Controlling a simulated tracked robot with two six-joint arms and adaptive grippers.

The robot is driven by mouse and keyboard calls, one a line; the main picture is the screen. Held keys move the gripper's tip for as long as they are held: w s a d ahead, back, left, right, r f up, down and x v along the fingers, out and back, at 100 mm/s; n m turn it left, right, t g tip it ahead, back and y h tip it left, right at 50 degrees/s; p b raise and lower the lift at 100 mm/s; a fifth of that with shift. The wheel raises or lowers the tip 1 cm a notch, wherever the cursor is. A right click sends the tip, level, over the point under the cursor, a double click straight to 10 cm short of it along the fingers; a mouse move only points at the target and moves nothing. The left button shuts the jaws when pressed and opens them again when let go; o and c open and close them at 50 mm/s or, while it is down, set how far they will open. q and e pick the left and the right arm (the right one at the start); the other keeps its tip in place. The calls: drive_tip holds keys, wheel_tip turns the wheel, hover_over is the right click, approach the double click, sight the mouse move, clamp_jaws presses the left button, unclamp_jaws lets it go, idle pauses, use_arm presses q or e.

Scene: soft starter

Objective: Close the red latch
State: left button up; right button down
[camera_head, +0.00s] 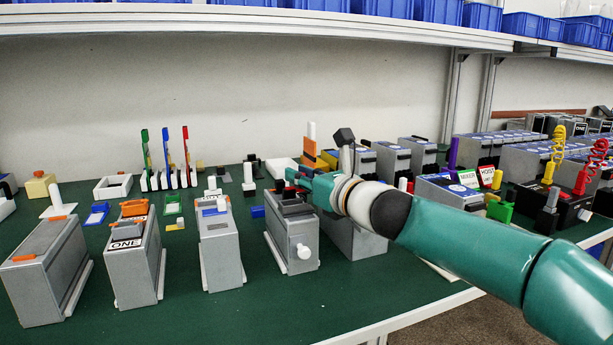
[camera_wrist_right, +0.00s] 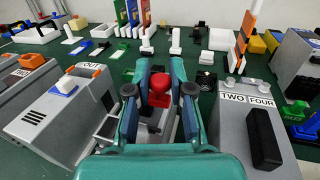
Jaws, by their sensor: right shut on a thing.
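My right gripper (camera_wrist_right: 160,100) reaches over a grey box (camera_head: 291,235) with a white knob on its front. Its fingers are closed on a red part (camera_wrist_right: 160,82), which has a rounded top and dark pieces below it. In the head view my right gripper (camera_head: 295,178) covers the red part. I cannot tell which red piece is the latch. My left gripper is not in view.
Grey boxes stand in a row to the left, among them one marked ONE (camera_head: 132,262). A grey box marked TWO and FOUR (camera_wrist_right: 262,135) stands close to the gripper's right. An orange upright piece (camera_head: 309,150) rises behind. Green table (camera_head: 190,320) is clear in front.

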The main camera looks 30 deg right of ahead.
drive_tip(key=shift+a, duration=0.1)
idle(0.8)
drive_tip(key=c, duration=1.1)
unclamp_jaws()
drive_tip(key=shift+s+d, duration=0.15)
drive_tip(key=shift+s, duration=2.85)
drive_tip(key=shift+s+d, duration=0.15)
drive_tip(key=shift+s, duration=2.8)
